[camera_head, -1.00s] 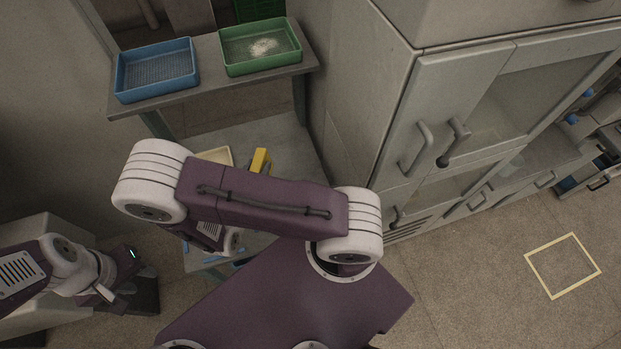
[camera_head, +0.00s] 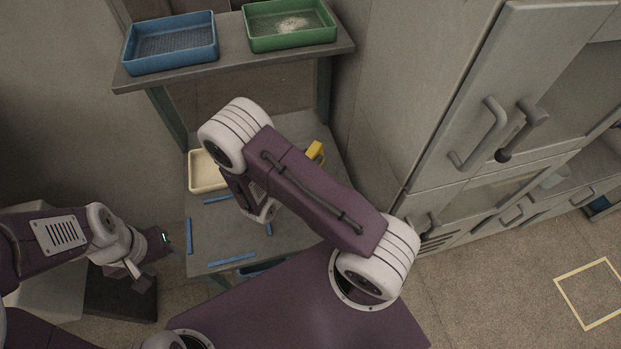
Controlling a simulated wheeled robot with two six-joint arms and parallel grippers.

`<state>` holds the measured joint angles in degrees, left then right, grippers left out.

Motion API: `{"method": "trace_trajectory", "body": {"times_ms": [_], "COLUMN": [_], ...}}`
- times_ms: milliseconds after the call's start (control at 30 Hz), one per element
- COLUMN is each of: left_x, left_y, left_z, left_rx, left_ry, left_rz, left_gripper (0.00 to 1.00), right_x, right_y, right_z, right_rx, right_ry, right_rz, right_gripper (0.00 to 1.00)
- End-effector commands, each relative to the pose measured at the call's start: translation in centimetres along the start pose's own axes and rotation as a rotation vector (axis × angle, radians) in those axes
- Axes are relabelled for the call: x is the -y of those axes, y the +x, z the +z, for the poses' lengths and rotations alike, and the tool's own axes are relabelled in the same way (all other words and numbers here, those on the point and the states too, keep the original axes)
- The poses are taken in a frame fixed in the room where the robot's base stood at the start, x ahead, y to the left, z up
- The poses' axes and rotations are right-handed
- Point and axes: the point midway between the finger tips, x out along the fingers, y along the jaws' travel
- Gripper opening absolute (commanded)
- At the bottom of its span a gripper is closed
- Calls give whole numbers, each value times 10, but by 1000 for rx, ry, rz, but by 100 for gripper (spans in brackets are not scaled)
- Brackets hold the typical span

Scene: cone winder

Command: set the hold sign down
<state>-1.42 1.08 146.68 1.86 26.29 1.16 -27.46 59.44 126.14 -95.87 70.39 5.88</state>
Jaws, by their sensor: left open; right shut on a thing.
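A small yellow piece (camera_head: 315,152), which I take to be part of the hold sign, shows just past the upper edge of my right forearm, over the lower table top (camera_head: 215,245). The rest of it is hidden behind that arm, so I cannot tell whether it touches the table. My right gripper is hidden behind its own arm too. My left gripper (camera_head: 140,274) is open and empty at the lower left, left of the table and apart from it.
A cream tray (camera_head: 205,174) and several blue strips (camera_head: 232,260) lie on the lower table. A blue tray (camera_head: 170,45) and a green tray (camera_head: 290,28) stand on the upper shelf. A grey cabinet (camera_head: 430,95) stands close on the right. Floor at right is clear around a yellow outlined square (camera_head: 592,294).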

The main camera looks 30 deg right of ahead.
Motion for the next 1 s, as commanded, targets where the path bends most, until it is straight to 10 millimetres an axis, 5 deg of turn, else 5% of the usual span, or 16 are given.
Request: {"method": "trace_trajectory", "body": {"times_ms": [467, 833, 867, 900, 1000], "left_x": [0, 0, 0, 0, 0], "left_y": [2, 5, 4, 4, 4], "left_z": [0, 1, 0, 0, 0], "left_rx": [0, 0, 0, 0, 0], "left_ry": [0, 0, 0, 0, 0], "left_rz": [0, 0, 0, 0, 0], "left_gripper": [51, 51, 51, 51, 51], "right_x": [0, 0, 0, 0, 0], "right_y": [20, 22, 21, 21, 21], "right_z": [-55, -61, -60, -59, -59], "right_rx": [0, 0, 0, 0, 0], "right_ry": [-1, 1, 1, 1, 1], "right_rz": [1, 1, 1, 1, 1], "right_gripper": [0, 0, 44, 55, 57]}}
